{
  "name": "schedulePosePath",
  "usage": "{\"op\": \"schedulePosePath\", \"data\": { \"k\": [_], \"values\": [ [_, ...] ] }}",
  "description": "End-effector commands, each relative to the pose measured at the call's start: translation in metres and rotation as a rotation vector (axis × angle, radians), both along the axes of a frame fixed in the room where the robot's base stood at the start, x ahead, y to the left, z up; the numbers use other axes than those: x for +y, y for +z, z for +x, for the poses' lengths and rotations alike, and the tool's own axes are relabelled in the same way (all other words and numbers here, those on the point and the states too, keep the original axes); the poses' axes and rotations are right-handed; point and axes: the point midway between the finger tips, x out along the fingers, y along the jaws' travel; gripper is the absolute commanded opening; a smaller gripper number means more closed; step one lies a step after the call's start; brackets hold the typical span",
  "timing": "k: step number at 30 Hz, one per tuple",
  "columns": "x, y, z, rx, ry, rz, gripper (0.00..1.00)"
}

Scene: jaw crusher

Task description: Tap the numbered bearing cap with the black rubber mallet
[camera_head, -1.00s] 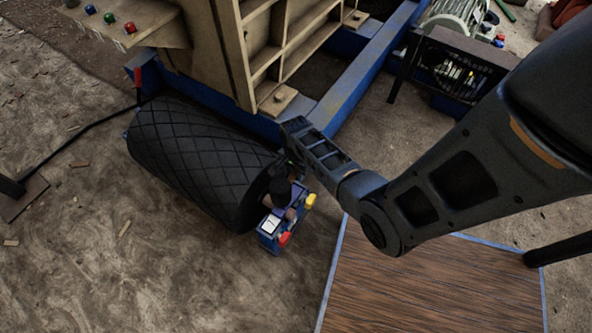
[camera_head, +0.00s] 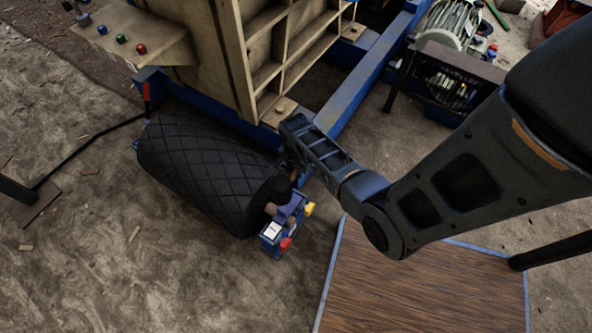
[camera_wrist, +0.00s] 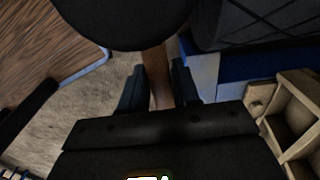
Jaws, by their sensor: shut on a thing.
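My gripper (camera_wrist: 157,88) is shut on the brown wooden handle (camera_wrist: 156,72) of the mallet. The mallet's round black head (camera_wrist: 125,15) fills the top of the wrist view. In the head view the dark head (camera_head: 283,186) shows at the near end of the roller, just above the bearing cap. The bearing cap (camera_head: 270,238) is a small blue block with a white label; the label's number is too small to read. Red and yellow parts sit beside it. I cannot tell whether the head touches the cap, but they look apart. My fingers are mostly hidden in the head view.
A black ribbed roller (camera_head: 205,165) lies beside the blue frame (camera_head: 365,80) of the wooden crusher (camera_head: 230,50). A brown board with blue edges (camera_head: 420,285) is at the lower right. A dark guard (camera_head: 450,80) stands upper right. Bare ground lies at lower left.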

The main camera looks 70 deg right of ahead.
Motion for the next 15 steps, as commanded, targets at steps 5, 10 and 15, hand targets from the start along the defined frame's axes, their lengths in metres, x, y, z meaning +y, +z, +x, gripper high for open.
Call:
{"op": "schedulePosePath", "data": {
  "k": [5,10,15],
  "values": [
    [0.0,0.04,0.0,0.0,-0.004,-0.008,0.0],
    [0.001,0.053,0.001,0.0,-0.002,-0.012,0.0],
    [0.001,0.053,0.002,0.001,-0.001,-0.013,0.0]
  ]
}}
